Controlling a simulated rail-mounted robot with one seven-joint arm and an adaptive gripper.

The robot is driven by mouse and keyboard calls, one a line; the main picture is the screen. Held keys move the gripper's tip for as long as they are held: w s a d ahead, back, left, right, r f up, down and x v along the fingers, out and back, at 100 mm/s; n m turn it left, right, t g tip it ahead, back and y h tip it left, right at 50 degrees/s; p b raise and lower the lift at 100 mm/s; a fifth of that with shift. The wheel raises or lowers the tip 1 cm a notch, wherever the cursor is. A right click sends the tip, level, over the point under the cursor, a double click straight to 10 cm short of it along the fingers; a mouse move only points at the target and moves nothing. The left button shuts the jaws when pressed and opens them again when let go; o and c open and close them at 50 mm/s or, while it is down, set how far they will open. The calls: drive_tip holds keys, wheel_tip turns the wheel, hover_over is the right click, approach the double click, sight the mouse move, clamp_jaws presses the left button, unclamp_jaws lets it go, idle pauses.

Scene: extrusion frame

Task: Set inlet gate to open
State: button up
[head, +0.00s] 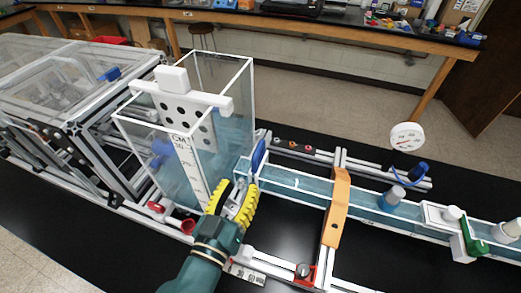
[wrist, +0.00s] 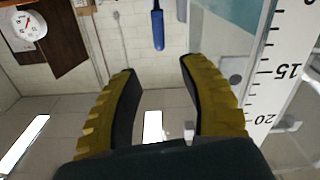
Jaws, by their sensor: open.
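A blue upright piece (head: 259,155), which looks like the inlet gate, stands where the clear water tank (head: 215,140) meets the long channel (head: 300,188). A blue bar, probably the same piece, shows at the top of the wrist view (wrist: 157,28), lined up with the gap between my fingers. My gripper (head: 236,187) has yellow ribbed fingers and is in front of the tank, just short of the blue piece. In the wrist view its fingers (wrist: 158,68) are spread and empty. The gate's lower part is hidden.
The tank's white ruled scale (head: 190,170) is close to my gripper, and shows at right in the wrist view (wrist: 270,70). An orange bracket (head: 337,207) spans the channel. A round gauge (head: 406,136) stands behind it. A red-rimmed fitting (head: 187,226) is low on the left.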

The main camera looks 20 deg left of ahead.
sight(257, 153)
drive_tip(key=w, duration=1.2)
drive_tip(key=shift+w+a, duration=0.35)
drive_tip(key=shift+a, duration=0.05)
drive_tip(key=shift+c, duration=0.2)
clamp_jaws()
